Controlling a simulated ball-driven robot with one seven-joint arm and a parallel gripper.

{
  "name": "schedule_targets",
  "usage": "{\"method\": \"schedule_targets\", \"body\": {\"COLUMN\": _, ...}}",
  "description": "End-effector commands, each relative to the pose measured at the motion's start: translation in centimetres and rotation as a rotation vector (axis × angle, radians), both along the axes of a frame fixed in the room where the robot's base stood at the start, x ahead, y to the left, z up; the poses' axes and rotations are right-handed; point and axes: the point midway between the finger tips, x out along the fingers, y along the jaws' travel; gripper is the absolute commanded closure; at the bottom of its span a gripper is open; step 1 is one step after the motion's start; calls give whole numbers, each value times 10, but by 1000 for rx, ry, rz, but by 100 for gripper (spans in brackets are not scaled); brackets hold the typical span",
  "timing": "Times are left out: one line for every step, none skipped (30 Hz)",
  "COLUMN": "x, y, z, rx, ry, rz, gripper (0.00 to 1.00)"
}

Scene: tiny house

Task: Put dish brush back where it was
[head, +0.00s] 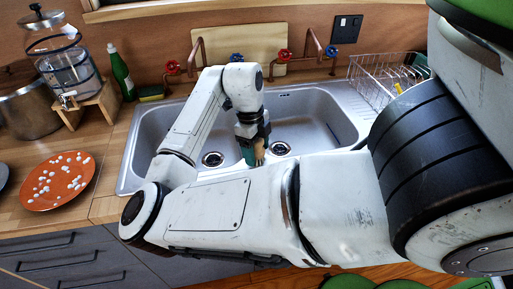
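My gripper (252,143) points down over the near middle of the double metal sink (315,118), between the two drains. A small tan and teal thing, which looks like the dish brush (260,152), is at the fingertips and appears held between them. Its lower end is hidden behind my forearm. The fingers are small and partly covered, so the exact grip is hard to see.
A wire dish rack (385,80) stands right of the sink. Left are an orange plate with white bits (58,182), a drink dispenser (72,70) on a wooden stand, a green bottle (121,72) and a sponge (151,92). Red and blue taps (236,58) line the back.

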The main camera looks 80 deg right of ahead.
Motion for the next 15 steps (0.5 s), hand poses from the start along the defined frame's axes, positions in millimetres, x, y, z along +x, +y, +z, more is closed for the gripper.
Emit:
{"method": "schedule_targets", "body": {"x": 0, "y": 0, "z": 0, "rx": 0, "ry": 0, "rz": 0, "gripper": 26}}
{"method": "schedule_targets", "body": {"x": 0, "y": 0, "z": 0, "rx": 0, "ry": 0, "rz": 0, "gripper": 24}}
{"method": "schedule_targets", "body": {"x": 0, "y": 0, "z": 0, "rx": 0, "ry": 0, "rz": 0, "gripper": 21}}
{"method": "schedule_targets", "body": {"x": 0, "y": 0, "z": 0, "rx": 0, "ry": 0, "rz": 0, "gripper": 21}}
{"method": "schedule_targets", "body": {"x": 0, "y": 0, "z": 0, "rx": 0, "ry": 0, "rz": 0, "gripper": 21}}
{"method": "schedule_targets", "body": {"x": 0, "y": 0, "z": 0, "rx": 0, "ry": 0, "rz": 0, "gripper": 21}}
{"method": "schedule_targets", "body": {"x": 0, "y": 0, "z": 0, "rx": 0, "ry": 0, "rz": 0, "gripper": 21}}
{"method": "schedule_targets", "body": {"x": 0, "y": 0, "z": 0, "rx": 0, "ry": 0, "rz": 0, "gripper": 21}}
{"method": "schedule_targets", "body": {"x": 0, "y": 0, "z": 0, "rx": 0, "ry": 0, "rz": 0, "gripper": 21}}
{"method": "schedule_targets", "body": {"x": 0, "y": 0, "z": 1, "rx": 0, "ry": 0, "rz": 0, "gripper": 21}}
{"method": "schedule_targets", "body": {"x": 0, "y": 0, "z": 2, "rx": 0, "ry": 0, "rz": 0, "gripper": 21}}
{"method": "schedule_targets", "body": {"x": 0, "y": 0, "z": 5, "rx": 0, "ry": -1, "rz": 0, "gripper": 21}}
{"method": "schedule_targets", "body": {"x": 0, "y": 0, "z": 6, "rx": 0, "ry": -1, "rz": 0, "gripper": 21}}
{"method": "schedule_targets", "body": {"x": 1, "y": -1, "z": 8, "rx": -1, "ry": -2, "rz": -1, "gripper": 21}}
{"method": "schedule_targets", "body": {"x": 2, "y": -1, "z": 12, "rx": -1, "ry": -2, "rz": -1, "gripper": 21}}
